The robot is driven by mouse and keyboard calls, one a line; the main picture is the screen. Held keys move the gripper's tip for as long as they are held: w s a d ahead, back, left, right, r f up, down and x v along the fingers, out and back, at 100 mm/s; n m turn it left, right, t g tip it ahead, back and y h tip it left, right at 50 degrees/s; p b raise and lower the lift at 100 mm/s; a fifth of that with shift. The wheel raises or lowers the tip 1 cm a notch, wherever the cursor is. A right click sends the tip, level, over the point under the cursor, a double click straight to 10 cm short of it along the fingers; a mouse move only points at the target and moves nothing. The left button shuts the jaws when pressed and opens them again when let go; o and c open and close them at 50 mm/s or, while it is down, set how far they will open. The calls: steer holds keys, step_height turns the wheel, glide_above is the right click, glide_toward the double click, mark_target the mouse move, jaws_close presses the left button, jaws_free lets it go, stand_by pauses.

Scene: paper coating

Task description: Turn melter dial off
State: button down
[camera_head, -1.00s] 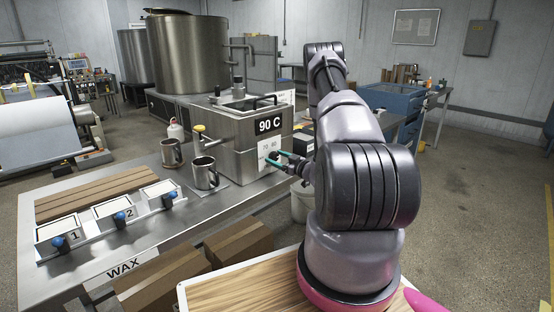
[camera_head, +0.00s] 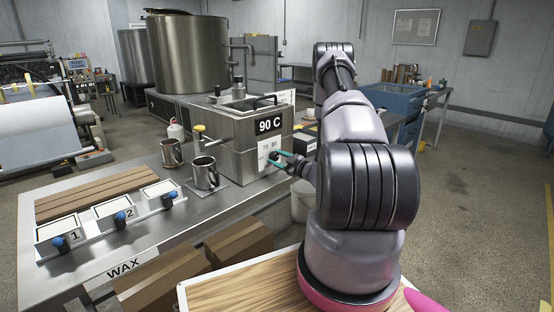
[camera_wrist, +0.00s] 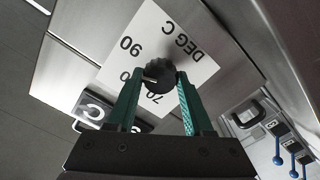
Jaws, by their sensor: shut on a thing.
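The melter (camera_head: 241,135) is a steel tank with a "90 C" sign on its front. Its black round dial (camera_wrist: 160,74) sits on a white scale plate (camera_wrist: 190,36) marked "DEG C", 90 and 70, with another number partly hidden. The dial has a light pointer mark, on the left in the wrist view. My gripper (camera_wrist: 158,82) has its green fingers closed on either side of the dial. In the head view my gripper (camera_head: 279,160) is at the white plate, and the dial is too small to read there.
Two steel mugs (camera_head: 205,174) stand left of the melter on the steel table. A yellow-handled valve (camera_head: 198,129) sticks out from the melter's left side. Numbered trays with blue knobs (camera_head: 120,220) are at the front left. Cardboard boxes (camera_head: 165,275) are below the table.

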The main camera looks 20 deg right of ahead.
steer(key=n, duration=1.1)
steer(key=shift+s+f, duration=0.1)
steer(key=n, duration=0.8)
steer(key=shift+f, duration=0.1)
steer(key=n, duration=0.4)
steer(key=shift+n, duration=0.3)
steer(key=n, duration=0.3)
steer(key=shift+n, duration=2.2)
